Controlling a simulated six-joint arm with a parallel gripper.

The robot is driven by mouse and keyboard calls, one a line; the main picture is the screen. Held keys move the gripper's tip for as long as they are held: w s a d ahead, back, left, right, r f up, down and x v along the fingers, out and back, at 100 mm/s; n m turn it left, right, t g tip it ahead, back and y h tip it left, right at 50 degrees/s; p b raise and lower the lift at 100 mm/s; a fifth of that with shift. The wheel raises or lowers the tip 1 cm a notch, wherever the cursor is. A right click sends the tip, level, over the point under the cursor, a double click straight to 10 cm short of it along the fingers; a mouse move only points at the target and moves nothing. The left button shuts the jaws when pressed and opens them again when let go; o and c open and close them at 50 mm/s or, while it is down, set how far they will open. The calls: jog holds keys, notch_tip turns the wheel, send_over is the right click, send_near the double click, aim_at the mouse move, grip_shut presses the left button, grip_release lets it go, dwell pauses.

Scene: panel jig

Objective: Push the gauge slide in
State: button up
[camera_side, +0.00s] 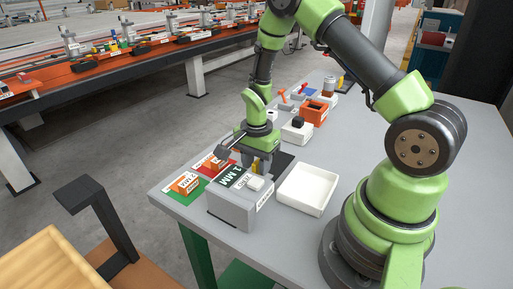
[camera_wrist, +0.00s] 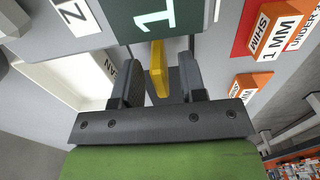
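A yellow tab (camera_wrist: 158,70), perhaps the gauge slide's end, stands out by the block's far side. My gripper (camera_wrist: 158,78) is open, with one dark finger on each side of the tab and visible gaps between. In the side view, my gripper (camera_side: 258,166) is low behind the block. Whether the tab touches the block is unclear.
A white tray (camera_side: 307,190) lies right of the block. Orange shim blocks (camera_side: 186,183) sit on green and red mats to the left. An orange bin (camera_side: 314,112) and small white fixtures (camera_side: 297,130) stand farther back.

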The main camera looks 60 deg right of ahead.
notch_tip(320, 180, up, 8)
jog(key=shift+r, duration=0.2)
